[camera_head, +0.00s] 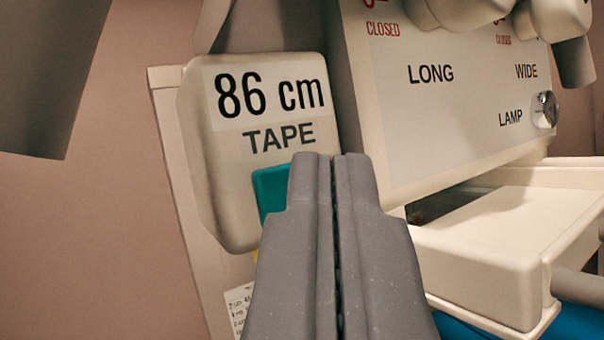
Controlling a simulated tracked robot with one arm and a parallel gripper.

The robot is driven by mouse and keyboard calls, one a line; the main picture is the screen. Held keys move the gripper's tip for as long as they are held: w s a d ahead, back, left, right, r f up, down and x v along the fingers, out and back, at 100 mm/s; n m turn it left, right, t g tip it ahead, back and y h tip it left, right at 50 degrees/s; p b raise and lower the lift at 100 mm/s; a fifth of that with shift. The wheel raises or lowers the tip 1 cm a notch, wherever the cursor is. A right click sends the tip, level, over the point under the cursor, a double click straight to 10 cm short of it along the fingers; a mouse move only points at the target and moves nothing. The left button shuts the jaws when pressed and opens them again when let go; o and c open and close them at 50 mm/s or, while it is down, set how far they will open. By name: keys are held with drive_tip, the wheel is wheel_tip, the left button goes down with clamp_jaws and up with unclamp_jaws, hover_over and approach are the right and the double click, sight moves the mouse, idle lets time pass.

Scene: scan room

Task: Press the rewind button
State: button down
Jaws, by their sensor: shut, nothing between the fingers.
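My gripper (328,160) is shut and empty, its two grey fingers side by side in the lower middle of the view. Beyond it is a cream tape housing (222,200) labelled "86 cm" and "TAPE". A teal button (270,188) sits on the housing's front, just left of my fingertips and partly hidden by them. I see no label on it, so I cannot tell whether it is the rewind button. A small yellow piece (256,256) shows below the housing, mostly hidden by my gripper. I cannot tell whether the fingertips touch the housing.
To the right is a cream panel (430,120) marked "LONG", "WIDE" and "LAMP", with a shiny round knob (545,109). A cream tray or ledge (500,235) juts out below it. A paper note (238,305) is at the lower left. Bare pinkish wall (90,240) fills the left.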

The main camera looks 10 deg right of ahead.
drive_tip(key=shift+s, duration=0.1)
drive_tip(key=shift+s+d+b, duration=0.25)
drive_tip(key=shift+s+b, duration=0.1)
drive_tip(key=shift+s, duration=0.3)
drive_tip(key=s, duration=0.1)
drive_tip(key=s+d+b, duration=0.1)
drive_tip(key=s, duration=0.1)
drive_tip(key=s+b, duration=0.1)
drive_tip(key=shift+s+d, duration=0.3)
drive_tip(key=shift+s, duration=0.1)
idle(0.5)
